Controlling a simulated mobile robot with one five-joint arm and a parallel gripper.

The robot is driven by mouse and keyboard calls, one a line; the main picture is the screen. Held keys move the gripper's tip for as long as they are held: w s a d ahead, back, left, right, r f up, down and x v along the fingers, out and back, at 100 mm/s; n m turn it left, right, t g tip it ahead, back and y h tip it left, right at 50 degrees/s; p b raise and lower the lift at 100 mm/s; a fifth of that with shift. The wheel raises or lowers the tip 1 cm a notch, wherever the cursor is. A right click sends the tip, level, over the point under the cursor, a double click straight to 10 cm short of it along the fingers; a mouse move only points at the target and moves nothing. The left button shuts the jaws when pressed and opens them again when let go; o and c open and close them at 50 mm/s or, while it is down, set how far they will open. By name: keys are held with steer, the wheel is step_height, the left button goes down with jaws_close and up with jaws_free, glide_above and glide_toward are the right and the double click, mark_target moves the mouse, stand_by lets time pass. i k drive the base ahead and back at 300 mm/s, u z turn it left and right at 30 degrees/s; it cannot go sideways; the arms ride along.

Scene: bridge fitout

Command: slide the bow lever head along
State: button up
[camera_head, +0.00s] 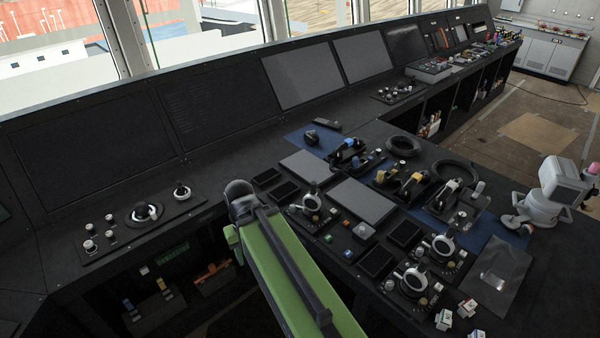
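Several round lever heads with pale rings stand on the console; no label is readable, so I cannot tell which one is the bow lever. One lever (312,203) is just right of my arm. Two more, an upper lever (442,245) and a lower lever (415,281), stand at the lower right. On the left panel are a ringed lever (146,212) and a smaller lever (181,191). My green arm reaches up from the bottom centre. Its dark end, my gripper (240,192), appears over the console's front edge, apart from the levers; its fingers cannot be made out.
Dark screens (297,75) line the back of the console. Grey flat panels (361,200) and button blocks lie between the levers. A white device (545,195) stands at the right. Open shelves (155,300) are below the left console.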

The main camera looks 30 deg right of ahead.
mark_target(312, 204)
steer(key=z, duration=0.1)
steer(key=k, duration=0.45)
steer(key=u, duration=0.6)
steer(key=i, duration=1.4)
